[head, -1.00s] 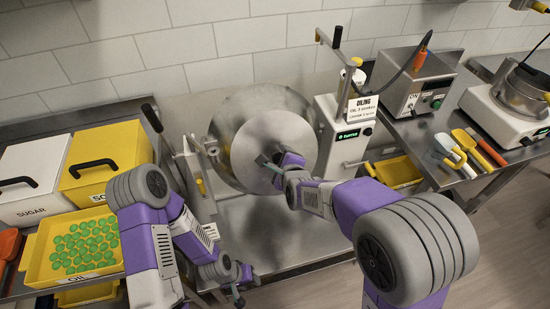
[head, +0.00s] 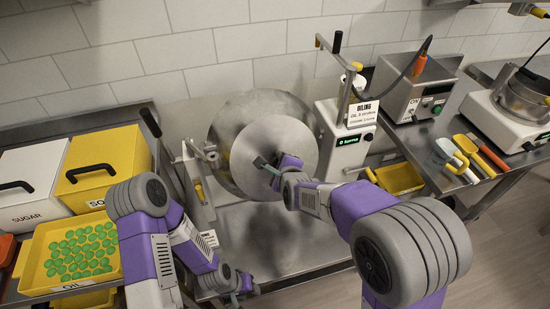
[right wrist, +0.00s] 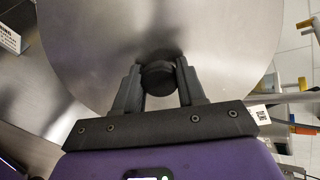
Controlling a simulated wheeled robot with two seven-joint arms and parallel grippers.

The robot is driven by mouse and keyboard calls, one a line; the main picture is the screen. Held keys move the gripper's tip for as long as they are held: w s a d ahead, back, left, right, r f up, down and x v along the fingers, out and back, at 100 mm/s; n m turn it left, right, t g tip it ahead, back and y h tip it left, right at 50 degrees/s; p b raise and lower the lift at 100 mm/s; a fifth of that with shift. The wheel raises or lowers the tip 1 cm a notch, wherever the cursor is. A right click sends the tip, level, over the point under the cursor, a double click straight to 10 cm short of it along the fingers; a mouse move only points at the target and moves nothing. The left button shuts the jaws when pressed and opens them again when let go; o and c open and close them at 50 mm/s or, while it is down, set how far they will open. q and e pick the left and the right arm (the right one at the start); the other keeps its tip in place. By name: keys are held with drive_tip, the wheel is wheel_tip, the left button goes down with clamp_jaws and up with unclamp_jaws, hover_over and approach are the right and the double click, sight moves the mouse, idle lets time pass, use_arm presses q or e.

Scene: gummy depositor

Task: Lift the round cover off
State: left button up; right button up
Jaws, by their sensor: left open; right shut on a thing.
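The round cover (head: 288,137) is a shiny metal disc in front of the wider steel drum (head: 255,103), in the middle of the head view. It also fills much of the right wrist view (right wrist: 215,45). My right gripper (head: 264,165) is at the middle of the cover. In the right wrist view its two fingers are closed around the dark round knob (right wrist: 157,78) on the cover. I cannot tell whether there is a gap between cover and drum. My left gripper (head: 238,294) is open and empty, low in the head view near the table's front edge.
The OILING machine (head: 345,135) with a sign and lever stands right of the drum. A yellow tray of green gummies (head: 30,262), a yellow bin (head: 125,150) and a white SUGAR bin (head: 25,165) are at left. Tools (head: 478,150) lie on the right-hand table.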

drive_tip(key=shift+r, duration=0.15)
clamp_jaws()
drive_tip(key=shift+s+r, duration=0.1)
drive_tip(key=p+v, duration=0.4)
drive_tip(key=v, duration=0.3)
idle(0.5)
